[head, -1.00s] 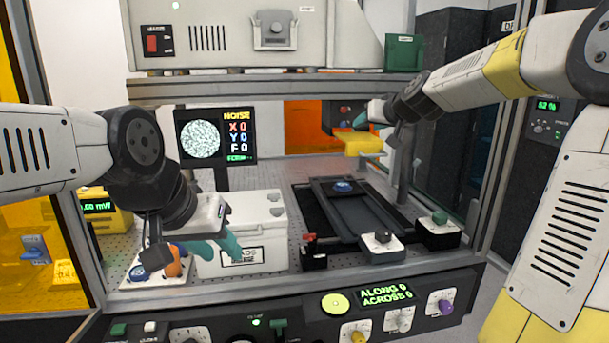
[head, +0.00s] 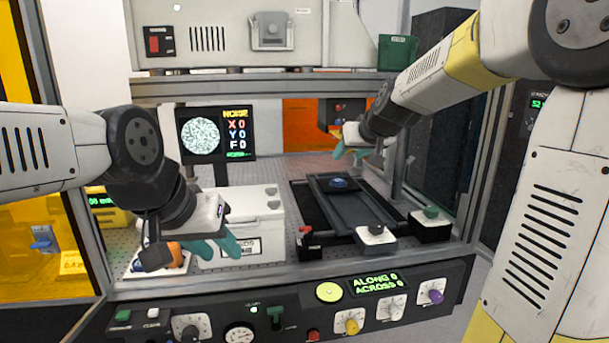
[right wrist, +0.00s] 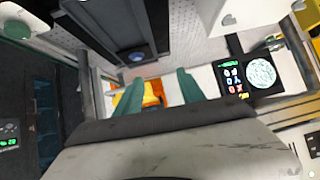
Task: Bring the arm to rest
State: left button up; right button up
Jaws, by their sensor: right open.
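My right gripper (head: 348,150) has green fingers and is held in the air in the upper middle of the head view, over the back of the black slide stage (head: 345,215). Its two fingers stand apart and empty in the right wrist view (right wrist: 158,90). My left gripper (head: 217,247) hangs at the lower left in front of the white box (head: 262,215), its green fingers spread with nothing seen between them. The right arm reaches in from the right, bent at a large dark joint.
A screen (head: 215,135) with a speckled disc stands behind the box. A control panel (head: 290,305) with knobs runs along the front. A metal frame post (head: 492,140) stands at right. An orange panel (head: 302,125) is at the back. A green-knobbed black block (head: 430,228) sits right of the stage.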

jog(key=s+d+f+m+g, duration=0.1)
jog(key=s+f+g, duration=0.1)
jog(key=s, duration=1.3)
jog(key=s+d+f+g, duration=0.1)
jog(key=s+f, duration=0.4)
jog(key=s, duration=1)
jog(key=shift+s+d+f+m+g+h, duration=0.15)
jog(key=shift+s+d+m+g+h, duration=0.15)
jog(key=shift+s+m+g, duration=0.15)
jog(key=shift+w, duration=0.15)
